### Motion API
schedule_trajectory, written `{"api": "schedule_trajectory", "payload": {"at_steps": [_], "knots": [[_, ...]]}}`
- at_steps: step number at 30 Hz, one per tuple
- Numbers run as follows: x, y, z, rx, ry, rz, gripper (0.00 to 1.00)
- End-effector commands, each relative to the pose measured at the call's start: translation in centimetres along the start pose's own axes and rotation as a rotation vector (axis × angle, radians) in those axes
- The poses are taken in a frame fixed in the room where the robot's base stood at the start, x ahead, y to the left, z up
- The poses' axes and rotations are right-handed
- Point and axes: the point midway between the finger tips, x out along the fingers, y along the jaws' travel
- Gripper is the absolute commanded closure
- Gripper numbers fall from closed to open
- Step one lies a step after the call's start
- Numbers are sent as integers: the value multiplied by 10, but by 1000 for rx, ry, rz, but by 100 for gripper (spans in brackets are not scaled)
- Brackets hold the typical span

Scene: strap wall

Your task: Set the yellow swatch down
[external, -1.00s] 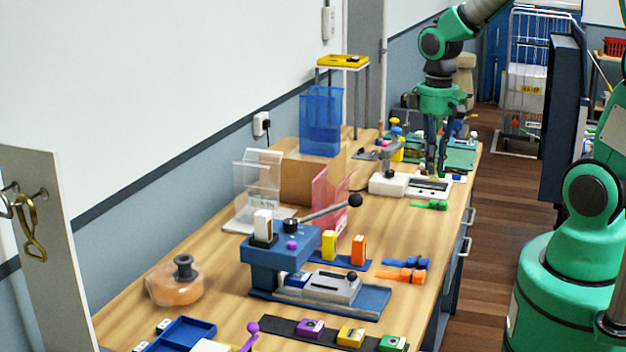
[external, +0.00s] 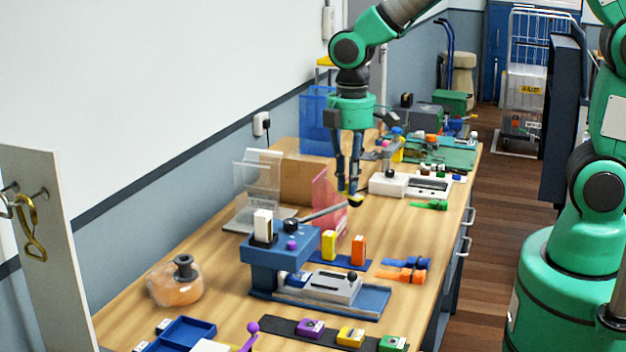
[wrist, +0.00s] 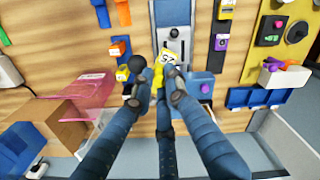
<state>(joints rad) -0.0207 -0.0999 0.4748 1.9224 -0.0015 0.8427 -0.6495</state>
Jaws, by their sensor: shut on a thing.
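My gripper (external: 349,190) is shut on the yellow swatch (external: 354,201), holding it above the bench. In the external view it hangs by the pink translucent panel and the black knob of the lever on the blue press (external: 275,262). In the wrist view the swatch (wrist: 168,74), with a pale marked face, sits between my fingertips (wrist: 163,86). The fingers hide part of it. The press's grey bed (wrist: 174,18) appears beyond the swatch in that view.
A yellow block (external: 329,244) and an orange block (external: 358,249) stand on a blue base. A black strip (external: 322,334) carries purple, yellow and green pieces. The pink panel (external: 326,198) and lever knob are close to my gripper. Bare wood lies right of the panel.

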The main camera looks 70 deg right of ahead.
Motion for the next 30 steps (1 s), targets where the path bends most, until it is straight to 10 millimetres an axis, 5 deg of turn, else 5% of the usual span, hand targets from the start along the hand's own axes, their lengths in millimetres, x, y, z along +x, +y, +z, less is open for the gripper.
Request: {"api": "schedule_trajectory", "payload": {"at_steps": [12,23,30], "knots": [[6,-65,-94,-322,0,0,100],[12,-115,-144,-513,0,0,100],[75,-114,-141,-509,-4,-2,100]]}}
